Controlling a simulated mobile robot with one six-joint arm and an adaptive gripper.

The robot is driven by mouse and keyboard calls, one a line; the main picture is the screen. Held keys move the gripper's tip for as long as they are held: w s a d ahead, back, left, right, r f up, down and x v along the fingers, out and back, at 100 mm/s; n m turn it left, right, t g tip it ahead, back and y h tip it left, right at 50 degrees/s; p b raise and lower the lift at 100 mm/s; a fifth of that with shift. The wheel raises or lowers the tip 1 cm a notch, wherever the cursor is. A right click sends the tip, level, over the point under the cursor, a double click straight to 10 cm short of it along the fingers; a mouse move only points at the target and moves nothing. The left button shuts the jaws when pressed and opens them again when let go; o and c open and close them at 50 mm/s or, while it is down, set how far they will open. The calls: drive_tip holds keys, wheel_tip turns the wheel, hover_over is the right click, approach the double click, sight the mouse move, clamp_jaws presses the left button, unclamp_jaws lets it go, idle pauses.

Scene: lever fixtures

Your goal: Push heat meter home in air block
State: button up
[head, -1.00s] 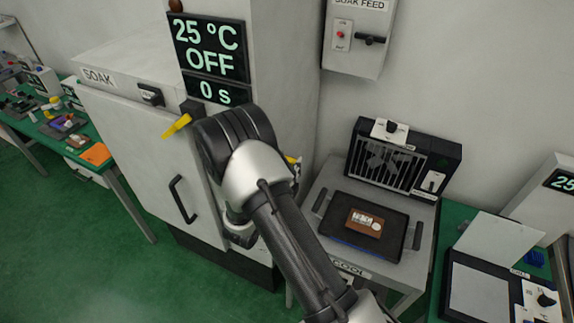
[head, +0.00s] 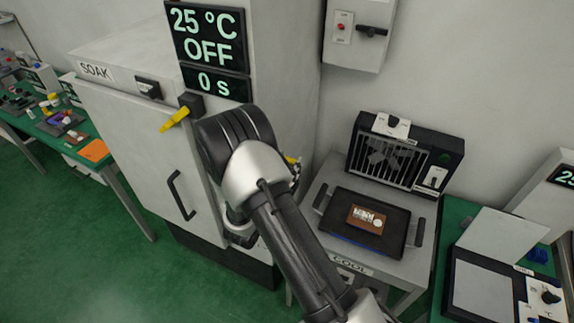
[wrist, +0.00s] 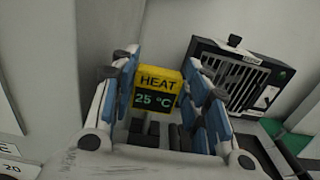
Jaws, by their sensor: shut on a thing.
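The heat meter (wrist: 158,85) is a small yellow block with a dark display reading 25 °C. My gripper (wrist: 165,66) is shut on it, with a blue finger pad on each side. In the head view only a small yellow bit of the meter (head: 291,160) shows past my arm, which hides most of the gripper. No part is clearly labelled as the air block. A black grilled fan unit (head: 372,130) stands at the back of the COOL bench, and its grille (wrist: 233,82) shows beyond the meter to the right. The meter is apart from it.
A black tray (head: 337,236) with a brown board (head: 355,226) lies before the fan unit. The SOAK cabinet (head: 135,150) stands left, with a yellow lever (head: 174,119). A SOAK FEED box (head: 345,55) hangs on the wall above. A green bench with a lidded device (head: 480,290) stands right.

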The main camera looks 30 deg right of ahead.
drive_tip(key=shift+f+b, duration=0.9)
drive_tip(key=shift+f, duration=0.2)
drive_tip(key=o, duration=1.1)
drive_tip(key=v, duration=1.2)
